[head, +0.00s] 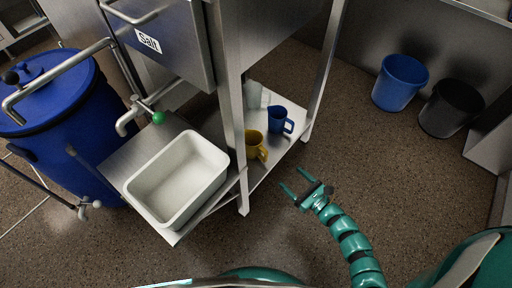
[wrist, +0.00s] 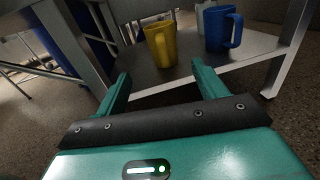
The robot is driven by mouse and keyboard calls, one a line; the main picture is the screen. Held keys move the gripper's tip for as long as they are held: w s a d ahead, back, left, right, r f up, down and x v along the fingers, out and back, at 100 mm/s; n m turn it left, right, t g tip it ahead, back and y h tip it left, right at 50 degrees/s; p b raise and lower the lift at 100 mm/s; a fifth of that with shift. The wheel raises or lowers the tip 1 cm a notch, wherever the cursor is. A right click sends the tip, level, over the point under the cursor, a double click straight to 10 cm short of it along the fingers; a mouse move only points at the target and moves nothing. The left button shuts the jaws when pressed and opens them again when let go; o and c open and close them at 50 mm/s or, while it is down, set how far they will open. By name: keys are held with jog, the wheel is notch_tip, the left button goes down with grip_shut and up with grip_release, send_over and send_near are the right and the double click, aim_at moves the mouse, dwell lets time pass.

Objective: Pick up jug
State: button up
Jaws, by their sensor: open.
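Several jugs stand upright on a low metal shelf. My gripper (head: 293,183) is open and empty, in front of the shelf and apart from the jugs. Its fingers (wrist: 160,85) point toward the shelf.
The shelf (head: 285,148) has metal legs at its corners (head: 241,190). A white tub (head: 178,180) sits on a metal ledge to the left, under a tap. A blue barrel (head: 65,130) stands far left. Blue (head: 400,82) and black (head: 452,107) buckets stand at the back right. Floor between is clear.

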aim_at(267, 152)
jog(key=b+x, duration=0.2)
jog(key=x, duration=0.9)
jog(key=shift+a+f+b, duration=0.1)
jog(key=shift+b, duration=0.2)
jog(key=shift+r+b+x, duration=0.25)
jog(key=shift+b+x, duration=0.2)
jog(key=shift+x, duration=1.1)
jog(key=shift+r+b+x, duration=0.2)
jog(key=shift+b+x, duration=0.25)
jog(key=shift+x, duration=1.05)
jog(key=shift+w, duration=0.1)
jog(key=c, duration=0.7)
jog(key=shift+o, duration=0.2)
